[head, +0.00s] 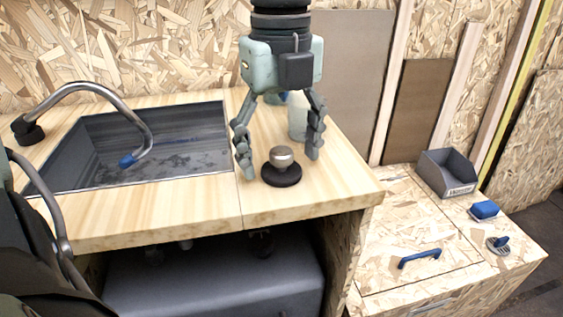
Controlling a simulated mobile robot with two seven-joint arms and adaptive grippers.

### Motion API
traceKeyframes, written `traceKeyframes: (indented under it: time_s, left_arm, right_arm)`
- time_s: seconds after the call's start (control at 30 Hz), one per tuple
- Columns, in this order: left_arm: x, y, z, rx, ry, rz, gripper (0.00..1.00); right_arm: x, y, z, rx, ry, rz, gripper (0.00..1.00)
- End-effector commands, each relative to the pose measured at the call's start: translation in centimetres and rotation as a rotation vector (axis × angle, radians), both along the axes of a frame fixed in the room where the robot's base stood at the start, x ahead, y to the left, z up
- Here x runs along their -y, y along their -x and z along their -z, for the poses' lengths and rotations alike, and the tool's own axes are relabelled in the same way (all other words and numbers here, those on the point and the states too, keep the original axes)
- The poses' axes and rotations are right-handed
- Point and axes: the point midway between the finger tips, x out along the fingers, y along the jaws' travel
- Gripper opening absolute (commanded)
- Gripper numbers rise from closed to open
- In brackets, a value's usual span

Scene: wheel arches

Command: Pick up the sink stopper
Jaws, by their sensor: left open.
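The sink stopper (282,174) stands upright on the wooden counter, right of the sink, near the front edge. It has a wide black round base and a silver knob on top. My left gripper (279,160) comes down from above, its fingers spread wide. One finger is left of the stopper and the other right of it, both apart from the knob in this view. Nothing is held. My right gripper does not show.
The sink (160,135) with a curved faucet (112,98) is left. A pale translucent cup (298,120) stands close behind the gripper's right finger.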

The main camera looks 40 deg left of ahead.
Motion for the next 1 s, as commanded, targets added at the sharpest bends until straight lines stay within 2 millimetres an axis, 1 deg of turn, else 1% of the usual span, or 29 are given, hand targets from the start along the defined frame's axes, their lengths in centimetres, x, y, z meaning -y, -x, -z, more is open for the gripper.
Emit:
traceKeyframes:
  time_s: [0.03, 0.17, 0.2, 0.7, 0.8, 1.0]
  left_arm:
    - [0.0, -0.01, 0.06, 0.001, 0.0, 0.0, 0.74]
    - [-0.01, -0.02, 0.04, 0.001, 0.0, 0.0, 0.74]
    - [-0.01, -0.02, 0.04, 0.0, -0.001, 0.0, 0.72]
    - [-0.01, -0.02, 0.08, 0.0, 0.0, 0.0, 0.1]
    - [-0.03, 0.01, 0.12, -0.001, 0.0, 0.0, 0.0]
    - [-0.04, 0.03, 0.13, -0.002, -0.001, 0.0, 0.0]
  right_arm:
    - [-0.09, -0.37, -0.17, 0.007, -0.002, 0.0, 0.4]
    - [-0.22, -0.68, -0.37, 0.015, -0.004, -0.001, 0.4]
    - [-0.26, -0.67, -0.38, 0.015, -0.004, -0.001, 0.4]
    - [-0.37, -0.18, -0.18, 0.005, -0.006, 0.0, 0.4]
    - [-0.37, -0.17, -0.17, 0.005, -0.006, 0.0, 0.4]
    - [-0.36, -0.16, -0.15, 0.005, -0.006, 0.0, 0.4]
